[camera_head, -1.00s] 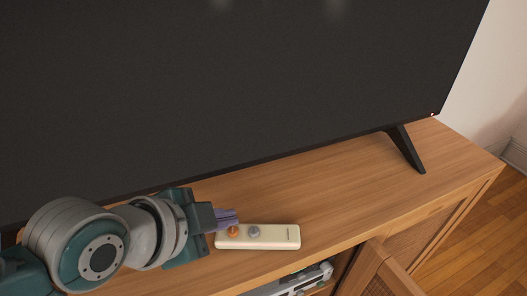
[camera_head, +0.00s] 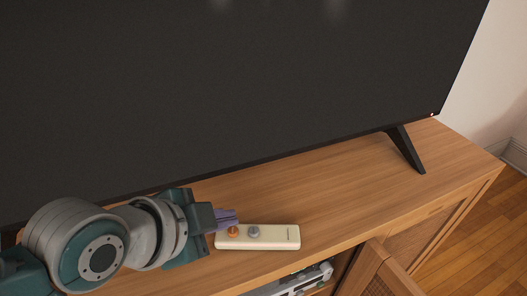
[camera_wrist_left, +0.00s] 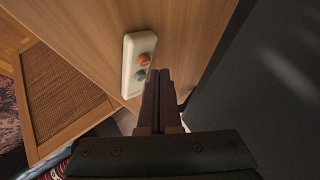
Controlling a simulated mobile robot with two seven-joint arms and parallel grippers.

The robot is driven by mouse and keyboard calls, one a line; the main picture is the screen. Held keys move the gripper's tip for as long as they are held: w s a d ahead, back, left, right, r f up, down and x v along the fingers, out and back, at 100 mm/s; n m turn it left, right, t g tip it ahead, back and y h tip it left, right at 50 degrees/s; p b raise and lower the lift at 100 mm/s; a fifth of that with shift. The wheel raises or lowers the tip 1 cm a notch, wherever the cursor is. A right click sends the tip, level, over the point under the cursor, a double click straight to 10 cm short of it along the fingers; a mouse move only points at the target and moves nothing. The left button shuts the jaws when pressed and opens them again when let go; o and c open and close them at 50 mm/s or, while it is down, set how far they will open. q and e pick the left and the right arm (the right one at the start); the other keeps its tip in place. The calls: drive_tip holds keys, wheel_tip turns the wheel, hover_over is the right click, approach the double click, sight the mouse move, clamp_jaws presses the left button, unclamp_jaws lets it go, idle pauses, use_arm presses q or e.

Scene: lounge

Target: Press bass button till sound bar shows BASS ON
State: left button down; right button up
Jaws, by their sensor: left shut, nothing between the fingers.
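A cream bar-shaped device (camera_head: 276,238) with an orange button (camera_head: 233,231) and a grey button (camera_head: 253,231) lies on the wooden cabinet top. It also shows in the left wrist view (camera_wrist_left: 130,68), with the orange button (camera_wrist_left: 144,58) and the grey button (camera_wrist_left: 140,75). My left gripper (camera_head: 236,217) is shut and empty. Its purple fingertips are at the device's left end, close to the orange button; I cannot tell whether they touch it. No BASS ON text is readable in any view. My right gripper is not in view.
A large dark television (camera_head: 250,80) stands behind on the cabinet (camera_head: 340,195), its black foot (camera_head: 406,150) at the right. A cabinet door (camera_head: 385,275) stands open below, near a grey device (camera_head: 295,281) on the shelf. The cabinet top right of the cream device is clear.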

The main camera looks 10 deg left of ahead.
use_arm(q)
drive_tip(key=shift+f, duration=0.2)
drive_tip(key=shift+f, duration=0.25)
drive_tip(key=shift+f+b, duration=0.4)
drive_tip(key=shift+b, duration=0.05)
idle(0.8)
drive_tip(key=shift+r, duration=0.1)
drive_tip(key=shift+r+p, duration=0.7)
drive_tip(key=shift+p, duration=0.25)
wheel_tip(320, 180, up, 5)
drive_tip(key=p, duration=0.5)
idle(0.8)
